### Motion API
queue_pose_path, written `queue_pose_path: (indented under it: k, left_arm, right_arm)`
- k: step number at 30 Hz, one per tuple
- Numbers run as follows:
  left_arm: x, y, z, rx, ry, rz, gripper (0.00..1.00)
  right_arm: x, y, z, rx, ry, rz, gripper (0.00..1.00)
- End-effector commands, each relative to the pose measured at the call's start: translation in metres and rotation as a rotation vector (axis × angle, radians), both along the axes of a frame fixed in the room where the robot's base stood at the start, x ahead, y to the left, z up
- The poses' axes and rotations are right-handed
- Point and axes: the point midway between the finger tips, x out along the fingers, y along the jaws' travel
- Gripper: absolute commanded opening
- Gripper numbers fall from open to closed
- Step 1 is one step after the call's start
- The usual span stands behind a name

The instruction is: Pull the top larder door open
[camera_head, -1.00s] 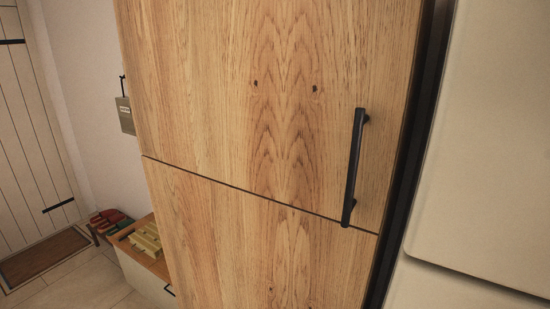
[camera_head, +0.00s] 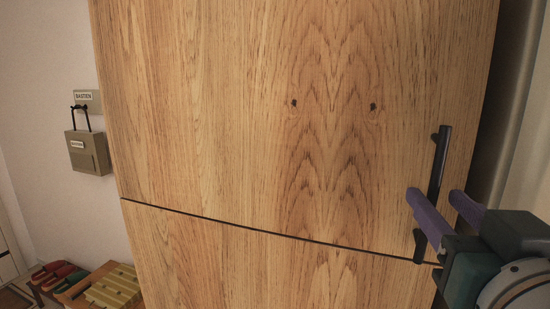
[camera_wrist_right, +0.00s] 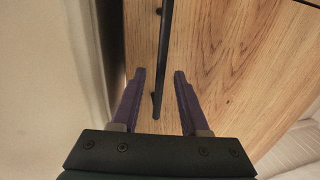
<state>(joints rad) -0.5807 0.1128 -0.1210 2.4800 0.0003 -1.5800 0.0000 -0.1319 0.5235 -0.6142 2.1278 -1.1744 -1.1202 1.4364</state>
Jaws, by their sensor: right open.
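The top larder door (camera_head: 230,110) is a wood-grain panel, shut flush above a thin seam. Its black bar handle (camera_head: 439,165) runs upright near the right edge. My right gripper (camera_head: 440,208) is open at the lower half of the handle, with one purple finger on each side of it. In the right wrist view the handle (camera_wrist_right: 164,50) runs between the two open fingers (camera_wrist_right: 160,76), apart from both. The top door (camera_wrist_right: 215,50) lies behind it. My left gripper is in neither view.
The lower larder door (camera_head: 240,260) is shut below the seam. A pale surface (camera_head: 530,120) stands close on the right. A grey box (camera_head: 88,152) hangs on the left wall, above a low unit with a yellowish slatted item (camera_head: 112,287).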

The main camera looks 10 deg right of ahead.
Motion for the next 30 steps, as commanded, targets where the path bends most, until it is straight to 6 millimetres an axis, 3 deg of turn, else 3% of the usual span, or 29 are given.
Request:
queue_pose_path:
  k: [1, 6, 17, 27, 30]
  left_arm:
    - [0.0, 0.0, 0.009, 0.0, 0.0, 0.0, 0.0]
    - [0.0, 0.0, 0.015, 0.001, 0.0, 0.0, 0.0]
    - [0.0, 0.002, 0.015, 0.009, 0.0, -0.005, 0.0]
    - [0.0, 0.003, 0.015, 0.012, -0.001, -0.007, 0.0]
    - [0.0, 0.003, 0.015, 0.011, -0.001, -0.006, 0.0]
  right_arm:
    - [0.007, -0.003, 0.005, -0.004, -0.001, -0.001, 0.45]
    - [0.021, -0.008, 0.002, -0.002, 0.001, -0.001, 0.45]
    - [0.024, -0.009, -0.001, 0.001, 0.002, -0.001, 0.45]
    - [0.024, -0.009, -0.001, 0.001, 0.002, -0.001, 0.07]
    - [0.024, -0.009, -0.001, 0.001, 0.002, -0.001, 0.0]
